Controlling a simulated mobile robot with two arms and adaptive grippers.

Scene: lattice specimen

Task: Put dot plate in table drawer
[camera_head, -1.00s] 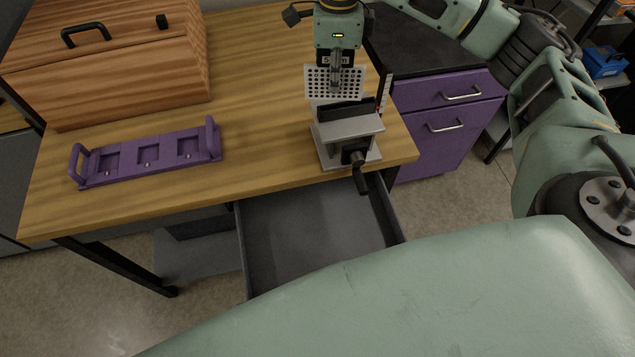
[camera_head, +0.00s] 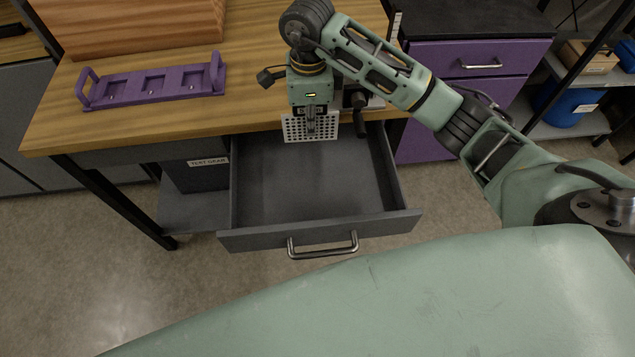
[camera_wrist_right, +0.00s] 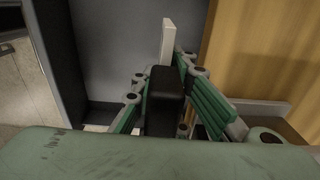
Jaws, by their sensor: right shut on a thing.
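The dot plate (camera_head: 296,130) is a white plate with rows of dark holes. My right gripper (camera_head: 311,130) is shut on it and holds it upright near the front edge of the table, over the back of the open drawer. In the right wrist view the plate (camera_wrist_right: 168,45) shows edge-on between the fingers of the gripper (camera_wrist_right: 165,80). The table drawer (camera_head: 320,234) is dark grey, pulled well out, and its visible floor is empty. My left gripper is not in view.
A purple holder (camera_head: 150,86) with handles and a wooden box (camera_head: 140,25) stand on the wooden table (camera_head: 60,118). A vise, partly hidden behind my gripper, shows its dark handle (camera_head: 359,112). A purple cabinet (camera_head: 490,62) stands at the right.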

